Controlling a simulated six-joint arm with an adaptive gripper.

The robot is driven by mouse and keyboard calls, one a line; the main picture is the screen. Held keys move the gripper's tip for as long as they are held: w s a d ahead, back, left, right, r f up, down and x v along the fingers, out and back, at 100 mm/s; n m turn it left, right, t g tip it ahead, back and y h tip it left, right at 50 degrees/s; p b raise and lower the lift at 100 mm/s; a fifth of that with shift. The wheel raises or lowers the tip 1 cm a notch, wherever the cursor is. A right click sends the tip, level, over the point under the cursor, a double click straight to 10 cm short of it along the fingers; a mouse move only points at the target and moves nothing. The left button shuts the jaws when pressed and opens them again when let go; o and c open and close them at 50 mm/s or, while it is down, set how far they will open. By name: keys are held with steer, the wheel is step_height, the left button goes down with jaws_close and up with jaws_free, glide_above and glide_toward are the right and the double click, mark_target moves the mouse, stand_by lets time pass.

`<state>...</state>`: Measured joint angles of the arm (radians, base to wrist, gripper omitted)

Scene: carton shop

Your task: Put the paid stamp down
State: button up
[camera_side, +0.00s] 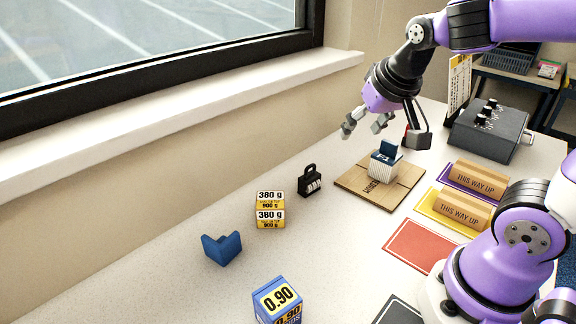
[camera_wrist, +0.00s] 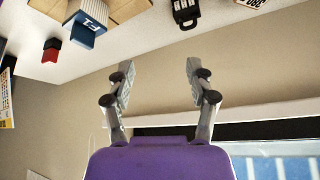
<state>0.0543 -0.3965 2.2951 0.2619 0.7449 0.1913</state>
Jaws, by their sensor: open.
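No PAID lettering is legible in either view. A small upright block with a red top and black base (camera_wrist: 51,50) may be the paid stamp; in the side view only a red sliver (camera_side: 406,133) shows beside my wrist. My gripper (camera_side: 364,125) is open and empty, high above the back of the table, left of and above the cardboard sheet. In the wrist view my gripper (camera_wrist: 159,69) has its fingers spread, with only wall between them. The red and black block stands on the table, clear of both fingers.
A flat cardboard sheet (camera_side: 403,192) carries a white ribbed block (camera_side: 383,169) with a blue top. A black handled object (camera_side: 311,182), yellow-white boxes (camera_side: 270,212) and a blue angle piece (camera_side: 222,248) stand leftward. A grey control box (camera_side: 488,131) is at back right. Free table lies between.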

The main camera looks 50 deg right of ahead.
steer(key=w+d+f+m+g+h, duration=0.1)
steer(key=w+d+f+m+h, duration=0.1)
steer(key=w+d+m, duration=0.3)
steer(key=w+d+f+m+g+h, duration=0.1)
steer(key=d+f+m+h, duration=0.15)
steer(key=d, duration=0.45)
steer(key=s+d+f+m+g+h, duration=0.1)
steer(key=d+f+m+h, duration=0.1)
steer(key=d, duration=0.3)
steer(key=s+d+f+m+g+h, duration=0.1)
steer(key=d+f+m+g+h, duration=0.1)
steer(key=d, duration=0.4)
steer(key=d+f+m+g+h, duration=0.2)
steer(key=d+m, duration=0.1)
steer(key=d, duration=0.3)
steer(key=shift+s+f, duration=0.3)
steer(key=shift+s, duration=0.1)
steer(key=x, duration=0.5)
steer(key=shift+w+d, duration=0.2)
steer(key=shift+d, duration=0.25)
jaws_close()
